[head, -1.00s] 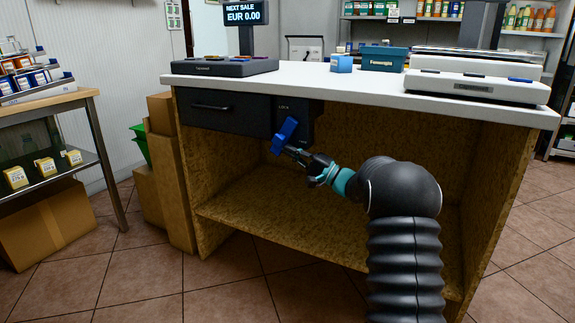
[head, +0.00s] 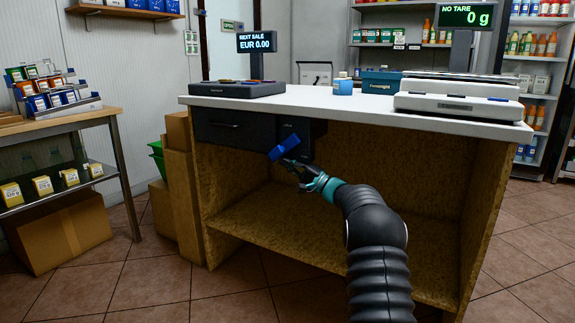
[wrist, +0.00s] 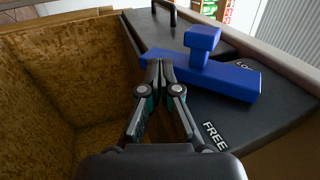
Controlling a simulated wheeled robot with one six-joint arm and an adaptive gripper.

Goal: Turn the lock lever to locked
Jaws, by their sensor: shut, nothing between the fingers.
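The blue lock lever (head: 284,148) is on a dark lock box under the counter top, right of the drawer. In the wrist view the lever (wrist: 222,76) is a long bar with a raised T-shaped knob. It lies across the dark plate (wrist: 170,107), with its right end by a partly hidden label beginning "LO". The "FREE" label (wrist: 213,136) is uncovered, nearer the camera. My gripper (wrist: 160,66) is shut and empty, its tips at the near edge of the lever's left part. I cannot tell whether they touch. My gripper (head: 287,163) is just below the lever in the head view.
The dark drawer (head: 232,128) with its handle is left of the lock. The white counter top (head: 345,104) overhangs above. The chipboard wall (wrist: 60,65) of the open shelf space is left in the wrist view. Cardboard boxes (head: 183,200) stand left of the counter.

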